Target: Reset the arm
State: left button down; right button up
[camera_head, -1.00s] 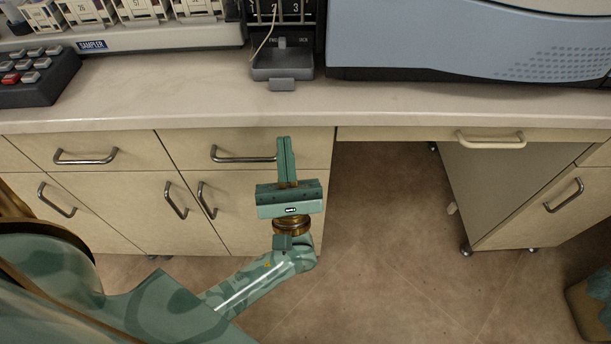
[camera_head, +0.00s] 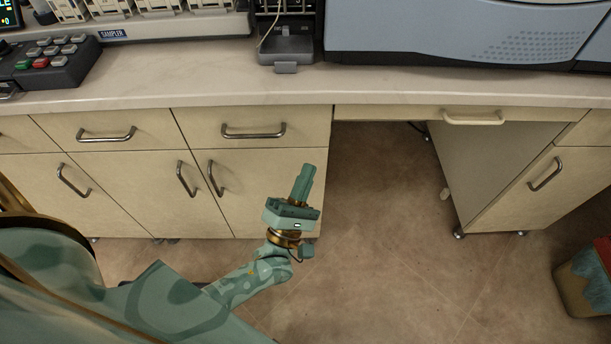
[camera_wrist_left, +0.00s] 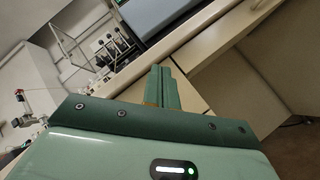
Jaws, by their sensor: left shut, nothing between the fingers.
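My left gripper (camera_head: 306,172) is green, with its two fingers together and nothing between them. In the head view it hangs in front of the lower cabinet doors, below the counter edge and apart from it. In the left wrist view the closed fingers (camera_wrist_left: 161,86) point toward the counter (camera_wrist_left: 206,45) and cabinet fronts. My left arm (camera_head: 245,283) comes in from the lower left. My right gripper is not in either view.
The pale counter (camera_head: 200,78) carries a sampler (camera_head: 170,26), a keypad (camera_head: 50,60), a grey tray (camera_head: 286,48) and a blue-grey instrument (camera_head: 450,30). Drawer handles (camera_head: 253,131) stick out below. An open knee space lies right of the gripper. A bin (camera_head: 585,285) stands at far right.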

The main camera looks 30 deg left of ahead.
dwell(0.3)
